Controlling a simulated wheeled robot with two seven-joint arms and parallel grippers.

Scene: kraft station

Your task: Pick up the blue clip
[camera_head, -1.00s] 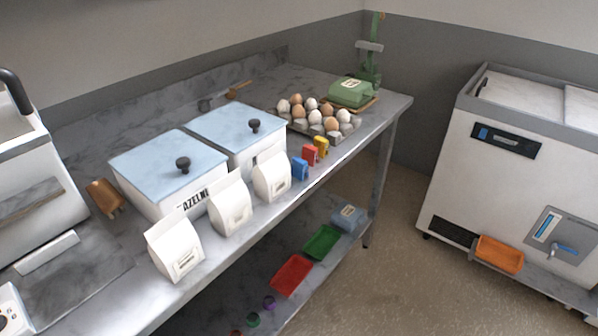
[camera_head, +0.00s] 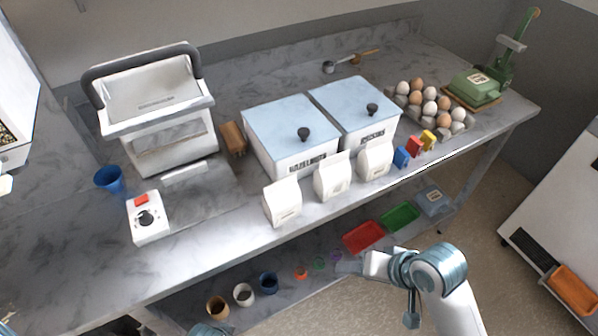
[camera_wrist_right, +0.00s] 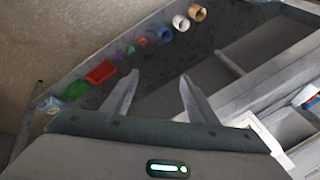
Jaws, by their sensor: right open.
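The blue clip (camera_head: 401,157) stands on the front edge of the steel table, to the right of the white cartons. A red clip (camera_head: 414,145) and a yellow clip (camera_head: 428,140) stand beside it on the right. My right gripper (camera_head: 350,267) is in front of the table, well below and left of the blue clip in the head view. In the wrist view my right gripper (camera_wrist_right: 157,88) has its two fingers apart with nothing between them. I cannot make out the blue clip in the wrist view.
White cartons (camera_head: 333,178) line the front edge left of the clips, before two blue-lidded bins (camera_head: 290,128). An egg tray (camera_head: 456,128) is behind the clips. The lower shelf holds a red tray (camera_head: 363,236), a green tray (camera_head: 399,216) and several cups.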

